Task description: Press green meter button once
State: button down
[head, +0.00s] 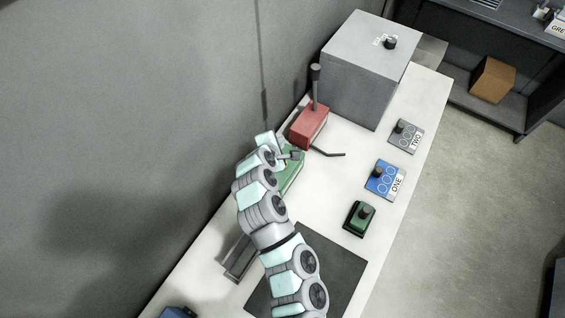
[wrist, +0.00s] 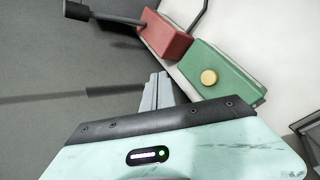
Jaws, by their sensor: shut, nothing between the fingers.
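The green meter (wrist: 228,72) is a green box with a round gold button (wrist: 209,77) on its face, seen in the wrist view. In the head view the green meter (head: 291,181) is partly hidden behind my arm, and I cannot make out its button. My gripper (wrist: 158,80) is shut and empty. In the wrist view its fingertips are left of the green meter, near the corner between it and the red box, and not over the button. I cannot tell the height of the fingertips above the bench.
A red box (head: 309,124) with an upright lever stands beside the green meter; it also shows in the wrist view (wrist: 165,37). A grey oven box (head: 365,75) is behind. A small green knob unit (head: 354,221) and plates ONE (head: 378,177) and TWO (head: 407,139) line the right edge.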

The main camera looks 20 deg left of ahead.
jog(key=shift+s+d+r+n+g+h, duration=0.2)
jog(key=shift+s+d+n+g+h, duration=0.2)
jog(key=shift+s+d+n+h, duration=0.25)
jog(key=shift+w+a+f, duration=0.1)
jog(key=shift+a, duration=0.1)
jog(key=shift+f+b, duration=2.65)
jog(key=shift+f, duration=1.7)
jog(key=shift+f+b, duration=0.3)
jog(key=shift+f, duration=0.1)
jog(key=shift+f+b, duration=0.3)
jog(key=shift+f, duration=0.1)
jog(key=shift+r, duration=0.1)
jog(key=shift+r+p, duration=0.5)
jog(key=shift+r, duration=0.25)
